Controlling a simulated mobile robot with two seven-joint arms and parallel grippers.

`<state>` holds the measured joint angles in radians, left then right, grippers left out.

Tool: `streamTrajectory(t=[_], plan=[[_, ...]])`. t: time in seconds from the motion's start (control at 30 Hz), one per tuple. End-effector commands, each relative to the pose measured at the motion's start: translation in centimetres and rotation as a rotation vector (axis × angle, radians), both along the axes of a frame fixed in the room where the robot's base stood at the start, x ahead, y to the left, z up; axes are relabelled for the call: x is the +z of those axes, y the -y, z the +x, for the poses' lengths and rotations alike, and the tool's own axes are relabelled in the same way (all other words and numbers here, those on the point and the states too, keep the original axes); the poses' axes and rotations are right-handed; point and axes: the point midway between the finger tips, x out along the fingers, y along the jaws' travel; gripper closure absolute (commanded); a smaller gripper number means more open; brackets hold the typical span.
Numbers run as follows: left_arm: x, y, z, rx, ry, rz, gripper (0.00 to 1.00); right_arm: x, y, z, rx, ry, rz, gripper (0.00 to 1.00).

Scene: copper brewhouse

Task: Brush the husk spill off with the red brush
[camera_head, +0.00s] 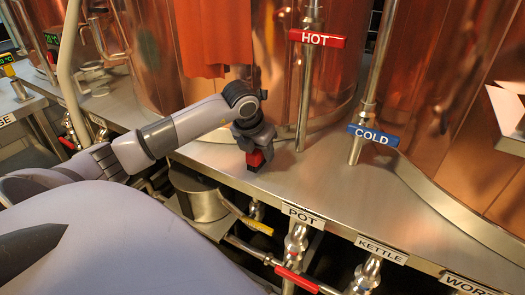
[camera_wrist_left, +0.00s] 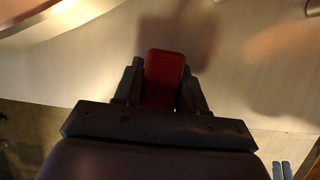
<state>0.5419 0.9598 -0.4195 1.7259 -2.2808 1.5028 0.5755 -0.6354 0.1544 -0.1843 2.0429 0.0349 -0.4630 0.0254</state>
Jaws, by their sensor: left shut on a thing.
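My left gripper (camera_head: 254,148) is shut on the red brush (camera_head: 255,160), just above or on the steel deck in front of the large copper vessel. The brush's dark lower end points down; I cannot tell whether it touches the deck. In the left wrist view the red brush (camera_wrist_left: 165,72) sits between the two dark fingers of the gripper (camera_wrist_left: 161,88). I cannot make out any husk spill on the deck in either view. My right gripper is not in view.
The steel deck (camera_head: 300,180) is bare right of the brush. Upright pipes carry the red HOT handle (camera_head: 317,39) and blue COLD handle (camera_head: 374,134). Valves hang below the front edge, under the POT (camera_head: 302,216) and KETTLE (camera_head: 381,250) labels. An orange-red cloth (camera_head: 213,38) hangs behind.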

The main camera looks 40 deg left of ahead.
Motion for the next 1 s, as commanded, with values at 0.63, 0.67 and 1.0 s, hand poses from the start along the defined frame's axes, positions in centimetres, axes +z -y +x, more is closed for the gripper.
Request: streamTrajectory(t=[0.63,0.67,1.0], plan=[[-0.9,0.0,0.0,0.0,0.0,0.001,0.88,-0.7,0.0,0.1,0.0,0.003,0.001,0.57],[-1.0,0.0,0.0,0.0,0.0,0.001,0.88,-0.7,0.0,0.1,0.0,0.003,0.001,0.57],[-1.4,0.0,0.0,0.0,0.0,0.001,0.88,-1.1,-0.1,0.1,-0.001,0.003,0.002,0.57]])
